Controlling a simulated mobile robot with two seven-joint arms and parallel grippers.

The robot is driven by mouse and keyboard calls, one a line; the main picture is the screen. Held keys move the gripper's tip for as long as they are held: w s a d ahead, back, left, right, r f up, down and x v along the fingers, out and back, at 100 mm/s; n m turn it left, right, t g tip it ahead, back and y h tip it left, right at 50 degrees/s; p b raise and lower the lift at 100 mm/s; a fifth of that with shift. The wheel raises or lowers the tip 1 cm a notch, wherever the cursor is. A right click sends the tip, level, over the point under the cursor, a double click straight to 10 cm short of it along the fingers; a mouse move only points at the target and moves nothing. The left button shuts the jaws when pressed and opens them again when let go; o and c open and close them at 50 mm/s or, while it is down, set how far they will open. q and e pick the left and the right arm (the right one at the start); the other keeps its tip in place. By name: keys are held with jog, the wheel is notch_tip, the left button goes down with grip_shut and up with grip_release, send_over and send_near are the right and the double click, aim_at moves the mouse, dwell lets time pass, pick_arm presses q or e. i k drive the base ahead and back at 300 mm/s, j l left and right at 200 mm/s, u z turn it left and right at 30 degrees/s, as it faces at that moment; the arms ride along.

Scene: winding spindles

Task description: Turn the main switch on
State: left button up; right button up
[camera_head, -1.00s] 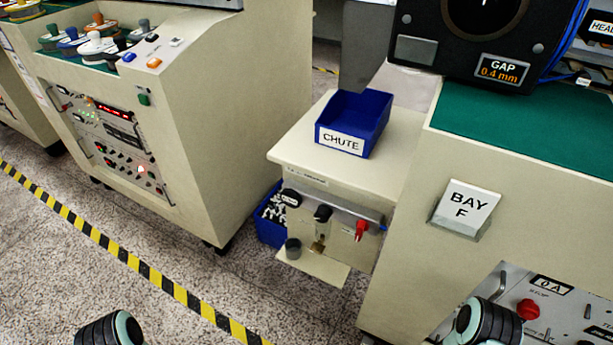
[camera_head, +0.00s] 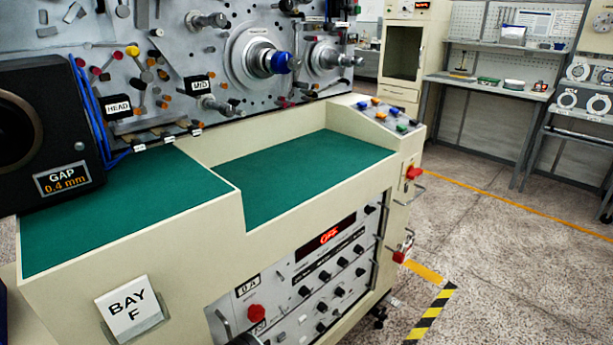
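No part in view carries a readable main switch label. A red handle on a pale plate (camera_head: 413,173) sits at the upper right end of the BAY F machine. A red part (camera_head: 399,257) sits lower on that end, near a metal handle. A round red button (camera_head: 256,313) is on the grey front panel, under the 0 A label. I cannot tell which of these is the main switch, or its position. Neither gripper shows.
The machine's green work surface (camera_head: 300,178) steps down to the right. A black GAP unit (camera_head: 50,140) stands at the left. Several spindles fill the upright panel behind. Open speckled floor (camera_head: 500,260) with yellow and striped tape lies to the right. Benches stand at the back.

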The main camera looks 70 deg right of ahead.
aim_at(412, 174)
jog(key=z, duration=3.05)
